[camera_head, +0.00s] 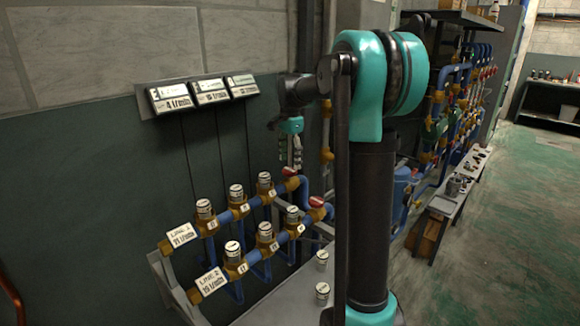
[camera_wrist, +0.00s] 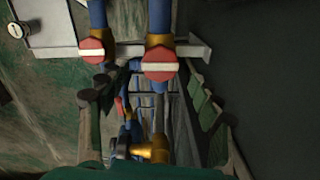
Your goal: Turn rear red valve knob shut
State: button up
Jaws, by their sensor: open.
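The rear red valve knob (camera_head: 289,171) sits at the right end of the rear blue pipe, nearest the wall. In the wrist view it is the right-hand red knob (camera_wrist: 160,66), with a white stripe lying crosswise to its pipe. The front red knob (camera_head: 316,202) ends the front pipe; in the wrist view it is the left-hand one (camera_wrist: 96,51), striped the same way. My gripper (camera_head: 291,160) points down just above the rear knob. In the wrist view my gripper (camera_wrist: 150,92) is open and empty, its fingers apart either side of the rear knob's line. Contact cannot be told.
Several white-capped brass valves (camera_head: 236,193) stand along both pipes. Flow labels (camera_head: 200,92) hang on the wall behind. A grey bench (camera_head: 290,300) with small capped cylinders lies in front. Another rack of blue pipes (camera_head: 455,100) stands to the right, beside open green floor (camera_head: 510,220).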

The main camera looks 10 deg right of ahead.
aim_at(290, 170)
notch_tip(290, 170, up, 9)
jog(key=shift+f, duration=0.15)
dwell(0.4)
